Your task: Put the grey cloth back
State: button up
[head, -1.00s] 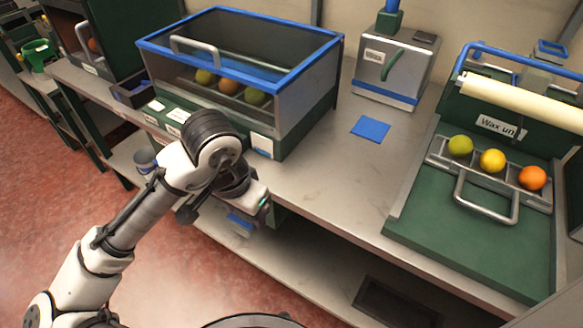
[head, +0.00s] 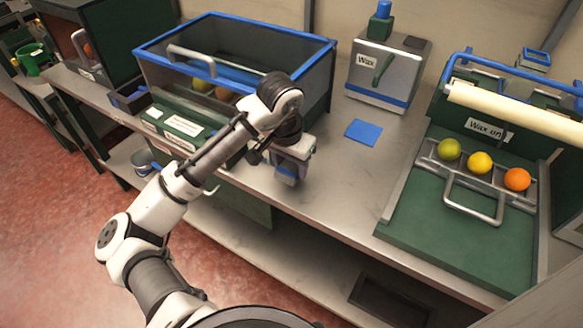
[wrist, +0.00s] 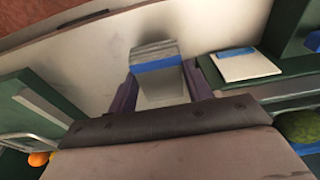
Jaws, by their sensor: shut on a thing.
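My gripper (head: 287,170) is shut on the grey cloth and holds it over the front part of the counter, right of the glass-sided bin. In the wrist view the cloth (wrist: 155,50) is a folded grey stack with a blue band, between the two dark fingers. I cannot tell whether the cloth touches the counter. A flat blue square (head: 363,132) lies bare on the counter to the right.
The blue-rimmed bin (head: 225,70) with fruit stands left of my gripper, close to my arm. A metal wax box (head: 385,75) stands behind the blue square. The green wax unit (head: 440,230) with three fruits is at right. The counter (head: 335,180) between is clear.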

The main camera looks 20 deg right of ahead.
aim_at(290, 166)
jog(key=shift+w+d+f+p, duration=0.1)
jog(key=shift+d+f+p, duration=0.1)
jog(key=shift+f, duration=0.7)
jog(key=shift+w+d+f+p, duration=0.1)
jog(key=shift+f+p, duration=0.1)
jog(key=shift+f, duration=0.65)
jog(key=shift+f, duration=0.15)
jog(key=o, duration=0.9)
jog(key=shift+o, duration=0.2)
jog(key=shift+a, duration=0.1)
jog(key=r, duration=0.4)
jog(key=a+r+b, duration=0.1)
jog(key=r, duration=0.3)
jog(key=s+r, duration=0.1)
jog(key=r, duration=0.3)
jog(key=shift+s+a+r, duration=0.1)
jog(key=shift+a+r, duration=0.05)
jog(key=shift+a, duration=0.05)
